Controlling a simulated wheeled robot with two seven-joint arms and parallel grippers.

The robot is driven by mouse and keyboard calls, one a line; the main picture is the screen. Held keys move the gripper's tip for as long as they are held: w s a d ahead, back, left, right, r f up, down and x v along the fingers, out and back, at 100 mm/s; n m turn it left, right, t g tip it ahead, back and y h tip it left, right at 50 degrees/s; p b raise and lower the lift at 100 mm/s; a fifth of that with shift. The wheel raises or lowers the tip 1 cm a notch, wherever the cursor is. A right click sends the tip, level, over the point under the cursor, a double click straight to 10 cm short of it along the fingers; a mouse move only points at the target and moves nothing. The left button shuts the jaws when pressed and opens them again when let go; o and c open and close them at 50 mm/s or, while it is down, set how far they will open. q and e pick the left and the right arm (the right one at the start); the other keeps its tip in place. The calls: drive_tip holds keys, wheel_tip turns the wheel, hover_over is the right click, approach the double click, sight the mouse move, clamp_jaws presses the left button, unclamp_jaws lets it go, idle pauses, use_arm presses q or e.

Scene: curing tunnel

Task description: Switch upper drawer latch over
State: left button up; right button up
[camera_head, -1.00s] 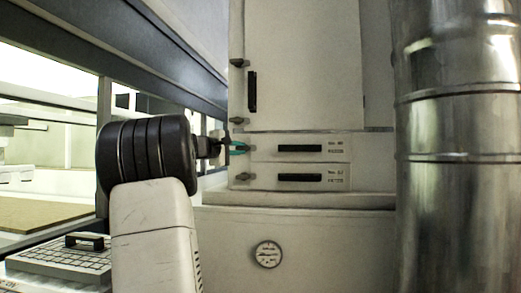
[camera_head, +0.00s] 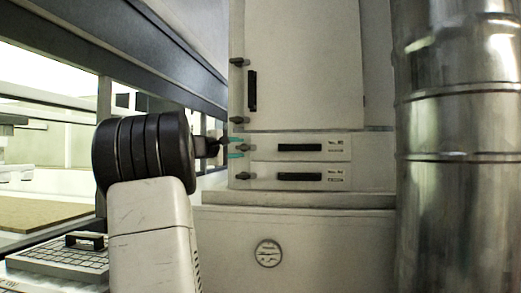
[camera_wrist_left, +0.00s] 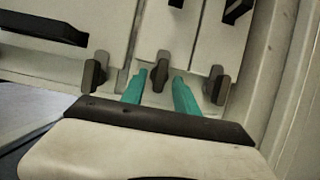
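The upper drawer latch (camera_head: 242,147) is a small dark knob at the left end of the upper drawer front (camera_head: 270,140). My left gripper (camera_head: 236,147) is open, its teal fingers apart above and below the latch. In the left wrist view the upper drawer latch (camera_wrist_left: 161,68) stands between the two teal fingertips (camera_wrist_left: 160,82), with a visible gap on each side. My right gripper is not in view.
The lower drawer latch (camera_head: 242,176) and the lower door latch (camera_head: 238,120) are close by on either side. A steel duct (camera_head: 450,150) stands at the right. A dark-framed window opening and a keypad-like panel (camera_head: 75,260) are at the left.

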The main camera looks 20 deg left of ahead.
use_arm(q)
drive_tip(key=s+a, duration=0.1)
drive_tip(key=s, duration=0.6)
drive_tip(key=shift+w, duration=0.1)
drive_tip(key=s+d+f+m+g+h, duration=0.1)
drive_tip(key=s+d+f+m+g, duration=0.15)
drive_tip(key=d+f, duration=0.4)
drive_tip(key=s+d+f+m+g+h, duration=0.1)
drive_tip(key=s+d+f+m+g, duration=0.2)
drive_tip(key=d, duration=0.6)
drive_tip(key=s+d+f+m+g+h, duration=0.1)
drive_tip(key=s+d+f+m+g, duration=0.15)
drive_tip(key=s+d+f, duration=0.4)
drive_tip(key=s+d+f+m+g+y, duration=0.1)
drive_tip(key=s+d+f+m, duration=0.3)
drive_tip(key=s+f, duration=0.3)
drive_tip(key=s+d+f+m+g+y, duration=0.2)
drive_tip(key=s+d+f+m, duration=0.2)
drive_tip(key=s+f, duration=0.4)
drive_tip(key=shift+s+m+g+y, duration=0.25)
drive_tip(key=shift+m+g+y, duration=0.05)
drive_tip(key=shift+m, duration=0.2)
